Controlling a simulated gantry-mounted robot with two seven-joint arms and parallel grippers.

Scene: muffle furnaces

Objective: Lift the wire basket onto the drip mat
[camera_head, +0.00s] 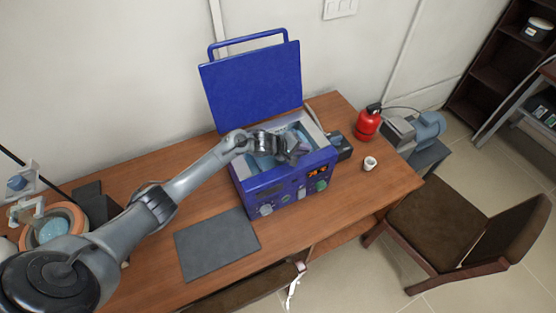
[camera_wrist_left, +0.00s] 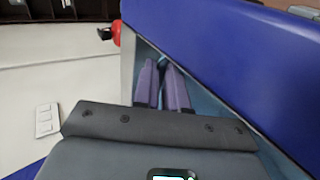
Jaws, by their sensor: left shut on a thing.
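My left gripper (camera_head: 292,152) reaches into the open top of a blue water bath (camera_head: 290,190). In the left wrist view its two fingers (camera_wrist_left: 163,68) are close together, shut on a thin part of the wire basket inside the bath. The basket itself is mostly hidden by the gripper and the bath wall, and I cannot make out its shape. The dark grey drip mat (camera_head: 217,245) lies flat and bare on the table, in front and to the left of the bath. My right gripper is not in view.
The bath's blue lid (camera_head: 252,88) stands open behind it. A white cup (camera_head: 369,164) and a red container (camera_head: 368,123) stand right of the bath on the wooden table (camera_head: 335,215). A chair (camera_head: 450,225) is at the right. An orange-rimmed bowl (camera_head: 75,213) is at the left.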

